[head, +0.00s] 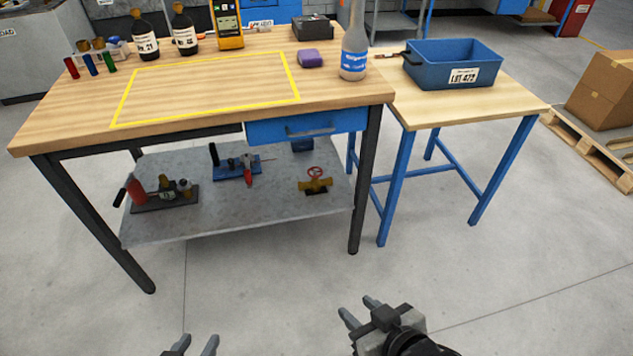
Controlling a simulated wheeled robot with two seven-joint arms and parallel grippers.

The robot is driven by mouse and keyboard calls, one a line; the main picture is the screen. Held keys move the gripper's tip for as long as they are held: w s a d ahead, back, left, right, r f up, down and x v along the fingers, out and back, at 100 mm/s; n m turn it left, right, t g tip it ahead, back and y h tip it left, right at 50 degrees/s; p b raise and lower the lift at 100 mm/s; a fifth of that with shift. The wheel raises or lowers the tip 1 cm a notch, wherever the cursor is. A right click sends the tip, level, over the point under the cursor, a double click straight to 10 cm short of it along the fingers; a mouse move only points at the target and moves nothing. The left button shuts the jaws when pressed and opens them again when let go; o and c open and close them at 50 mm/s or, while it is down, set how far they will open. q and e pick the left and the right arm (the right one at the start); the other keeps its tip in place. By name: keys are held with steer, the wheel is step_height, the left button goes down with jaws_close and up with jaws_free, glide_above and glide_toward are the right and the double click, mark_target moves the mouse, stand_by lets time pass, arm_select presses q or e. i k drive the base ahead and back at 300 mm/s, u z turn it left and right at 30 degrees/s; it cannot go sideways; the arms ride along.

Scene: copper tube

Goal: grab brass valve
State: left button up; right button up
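The brass valve (315,186) has a yellow body and a red round handle. It sits on the right part of the grey lower shelf (240,214) under the workbench, on a small dark base. My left gripper (196,345) shows only its two fingertips at the bottom edge; they are apart, with nothing seen between them. My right gripper (358,309) is at the bottom, right of centre, with its fingers apart and empty. Both grippers are in front of the bench, well away from the valve.
The workbench top (210,95) and its dark legs (365,190) frame the shelf, with a blue drawer (306,127) above the valve. A blue tool (236,171) and a red-and-black item (160,193) share the shelf. A blue bin (453,65) stands on the side table. Floor in front is clear.

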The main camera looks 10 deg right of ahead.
mark_target(316, 186)
steer(key=u, duration=1.5)
steer(key=k, duration=0.75)
steer(key=z, duration=1.1)
steer(key=i, duration=2)
steer(key=u, duration=0.05)
